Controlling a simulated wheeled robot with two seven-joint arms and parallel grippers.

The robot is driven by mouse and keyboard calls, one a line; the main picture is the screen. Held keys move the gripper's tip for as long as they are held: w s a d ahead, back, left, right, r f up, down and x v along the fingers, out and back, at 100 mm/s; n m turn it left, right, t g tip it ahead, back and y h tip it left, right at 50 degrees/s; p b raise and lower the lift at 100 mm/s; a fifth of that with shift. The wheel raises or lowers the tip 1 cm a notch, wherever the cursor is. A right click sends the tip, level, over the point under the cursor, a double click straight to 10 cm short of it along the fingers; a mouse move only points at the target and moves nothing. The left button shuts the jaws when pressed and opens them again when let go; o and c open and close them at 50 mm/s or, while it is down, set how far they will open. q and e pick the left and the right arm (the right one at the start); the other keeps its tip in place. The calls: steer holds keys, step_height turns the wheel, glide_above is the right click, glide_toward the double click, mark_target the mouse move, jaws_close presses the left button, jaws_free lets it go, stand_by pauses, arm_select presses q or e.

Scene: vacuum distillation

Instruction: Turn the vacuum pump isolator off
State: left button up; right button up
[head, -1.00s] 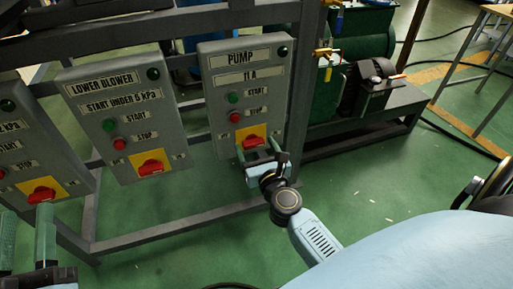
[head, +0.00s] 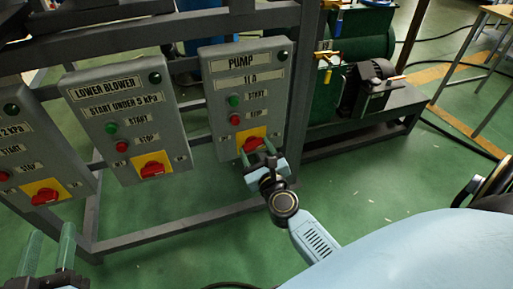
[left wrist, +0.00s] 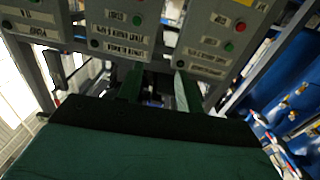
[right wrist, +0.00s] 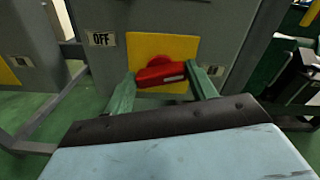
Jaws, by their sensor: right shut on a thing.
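The pump isolator is a red rotary knob (right wrist: 160,73) on a yellow plate (right wrist: 178,48), low on the grey PUMP panel (head: 247,82). In the right wrist view its handle lies nearly level, its right end slightly higher. An OFF label (right wrist: 101,39) is left of the plate; the label on the right is partly hidden by a finger. My right gripper (right wrist: 163,88) is shut on the knob, one finger at each end. In the head view its fingers (head: 258,155) partly cover the knob. My left gripper (head: 48,252) is open and empty at the lower left, apart from the panels.
The LOWER BLOWER panel (head: 125,122) with its own red knob (head: 152,169) stands left of the pump panel, and another panel (head: 35,150) is further left. A dark metal frame (head: 180,218) carries them. A green machine (head: 362,35) stands behind at right. Green floor is open in front.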

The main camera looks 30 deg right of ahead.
steer(key=n+p, duration=0.2)
steer(key=n, duration=0.3)
steer(key=shift+a+n, duration=0.1)
steer(key=shift+n, duration=0.3)
steer(key=n+p, duration=0.2)
steer(key=shift+n, duration=0.3)
arm_select(q)
steer(key=s+a+f+g+y+p, duration=0.1)
steer(key=s+a+f+g+y, duration=0.45)
steer(key=s+f+g, duration=0.9)
arm_select(e)
steer(key=n, duration=0.2)
steer(key=shift+n, duration=0.3)
steer(key=shift+f+n+p, duration=0.1)
steer(key=shift+n+p, duration=0.6)
steer(key=shift+n, duration=0.4)
arm_select(q)
steer(key=w+a+f, duration=0.2)
steer(key=a+f, duration=0.1)
steer(key=f, duration=0.2)
steer(key=shift+f+n+h+p, duration=0.35)
steer(key=shift+f+n+p, duration=0.05)
arm_select(e)
steer(key=shift+f+n, duration=0.1)
steer(key=shift+n, duration=0.8)
steer(key=o, duration=1)
